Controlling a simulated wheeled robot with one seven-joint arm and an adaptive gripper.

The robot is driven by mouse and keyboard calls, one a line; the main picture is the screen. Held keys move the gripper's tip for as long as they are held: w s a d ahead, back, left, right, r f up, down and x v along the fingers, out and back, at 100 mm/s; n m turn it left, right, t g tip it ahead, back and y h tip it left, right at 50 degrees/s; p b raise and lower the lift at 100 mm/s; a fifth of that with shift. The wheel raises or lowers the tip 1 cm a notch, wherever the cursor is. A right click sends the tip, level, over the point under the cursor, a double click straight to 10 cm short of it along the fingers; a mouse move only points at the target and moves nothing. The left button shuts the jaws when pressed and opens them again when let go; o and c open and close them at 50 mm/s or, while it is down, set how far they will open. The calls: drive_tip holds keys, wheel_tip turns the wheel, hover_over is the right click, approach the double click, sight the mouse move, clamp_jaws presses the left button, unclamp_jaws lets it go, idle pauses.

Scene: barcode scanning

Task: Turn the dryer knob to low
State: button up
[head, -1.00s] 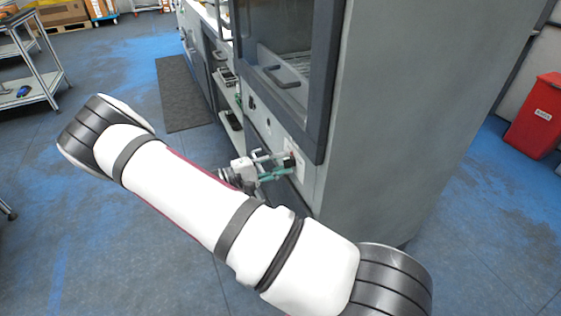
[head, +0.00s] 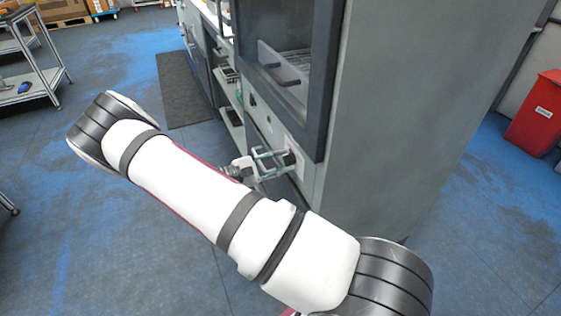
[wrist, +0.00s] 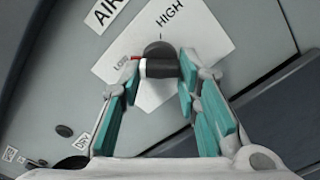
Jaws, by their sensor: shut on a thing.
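The dryer knob (wrist: 159,53) is a dark round knob on a white label plate (wrist: 205,38) in the wrist view. HIGH is printed above it and LOW to its left. A red mark shows at the knob's left side, beside LOW. My gripper (wrist: 160,72) has teal-padded fingers on either side of the knob and is shut on it. In the head view my gripper (head: 274,162) is at the lower front panel of the grey dryer (head: 390,120). The knob is mostly hidden there by the fingers.
An AIR label (wrist: 105,14) and a DRY label (wrist: 84,140) are on the panel around the knob. A red bin (head: 537,115) stands at the right. A dark mat (head: 185,90) lies on the floor at the left. Open blue floor surrounds the dryer.

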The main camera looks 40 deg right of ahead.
drive_tip(key=shift+s+d, duration=0.2)
drive_tip(key=o, duration=1.2)
drive_tip(key=shift+c, duration=0.2)
drive_tip(key=shift+w, duration=0.1)
drive_tip(key=shift+a, duration=0.1)
drive_tip(key=v, duration=1.2)
drive_tip(key=shift+r, duration=0.1)
